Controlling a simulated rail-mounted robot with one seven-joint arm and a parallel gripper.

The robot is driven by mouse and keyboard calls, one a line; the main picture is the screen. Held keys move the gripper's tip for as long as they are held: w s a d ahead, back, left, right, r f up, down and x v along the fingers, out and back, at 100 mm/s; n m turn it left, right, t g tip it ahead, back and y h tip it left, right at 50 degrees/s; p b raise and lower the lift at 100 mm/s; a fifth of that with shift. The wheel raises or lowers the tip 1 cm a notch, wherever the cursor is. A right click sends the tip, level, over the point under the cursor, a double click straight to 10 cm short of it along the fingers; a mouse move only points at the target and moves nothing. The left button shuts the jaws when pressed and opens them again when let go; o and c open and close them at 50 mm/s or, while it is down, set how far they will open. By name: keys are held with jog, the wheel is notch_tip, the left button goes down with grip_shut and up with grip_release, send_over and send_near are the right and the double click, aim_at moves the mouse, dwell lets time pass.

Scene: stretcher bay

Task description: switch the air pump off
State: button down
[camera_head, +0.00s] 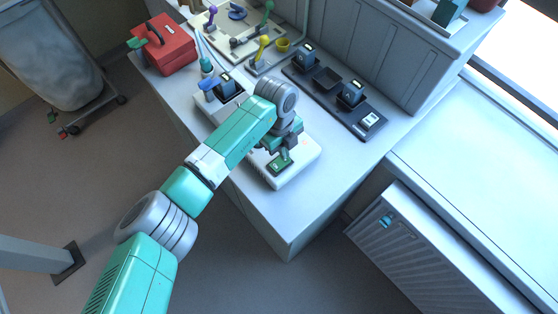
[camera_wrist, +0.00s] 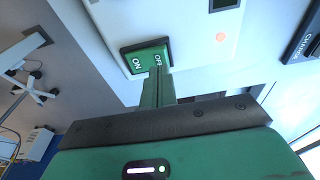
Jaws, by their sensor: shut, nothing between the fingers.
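The air pump (camera_head: 303,165) is a white box on the near end of the counter. Its green rocker switch (camera_head: 277,166) shows below my gripper (camera_head: 284,153). In the wrist view the switch (camera_wrist: 137,59) carries the words ON at left and OFF at right. My gripper (camera_wrist: 159,76) is shut and empty, with its fingertips over the OFF end; I cannot tell whether they touch it. An orange-red light (camera_wrist: 221,37) shows on the white casing, beside a dark panel (camera_wrist: 222,4). The tilt of the rocker is hard to judge.
A black charging rack (camera_head: 335,96) with dark devices lies behind the pump. A red toolbox (camera_head: 165,45) and a beige tray (camera_head: 232,42) with coloured handles stand further back. The counter's front corner (camera_head: 285,225) is clear. A wheeled bag cart (camera_head: 62,62) stands at far left.

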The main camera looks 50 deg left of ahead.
jog(key=shift+f+b, duration=0.65)
jog(key=shift+f, duration=0.25)
dwell(0.8)
jog(key=shift+r, duration=0.1)
notch_tip(320, 180, up, 7)
jog(key=p, duration=0.6)
dwell(0.4)
